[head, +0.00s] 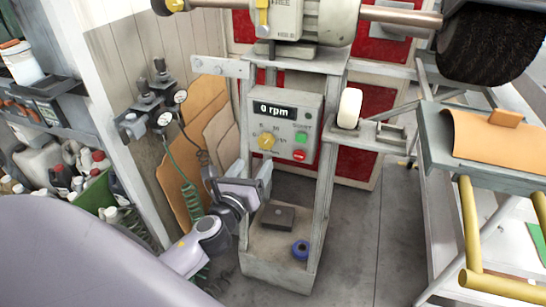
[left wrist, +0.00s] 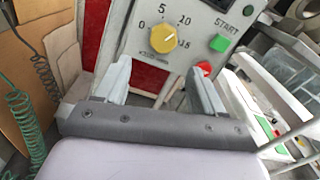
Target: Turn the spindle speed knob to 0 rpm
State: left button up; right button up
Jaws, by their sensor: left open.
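The spindle speed knob (head: 266,141) is a round yellow dial on the grey control box (head: 313,113). In the left wrist view the knob (left wrist: 163,39) has a scale marked 0, 5, 10 and 15; its exact pointer direction is too small to tell. The display (head: 274,111) above it reads 0 rpm. My left gripper (head: 240,174) is below and in front of the box, apart from the knob. In the left wrist view its two fingers (left wrist: 158,76) are spread and empty, with the knob beyond and above the gap. My right gripper is not in view.
A green START button (head: 301,137) and a red button (head: 299,155) sit right of the knob. The stand's lower shelf (head: 265,268) holds a dark block (head: 278,216) and a blue ring (head: 300,250). A green coiled hose (head: 192,198) hangs to the left.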

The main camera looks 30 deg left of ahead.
aim_at(265, 146)
pick_arm(q)
jog(key=shift+m, duration=0.4)
jog(key=shift+r+x, duration=0.2)
jog(key=shift+x, duration=1.65)
jog(key=shift+r+x, duration=0.2)
jog(key=shift+x, duration=1.7)
jog(key=c, duration=1.1)
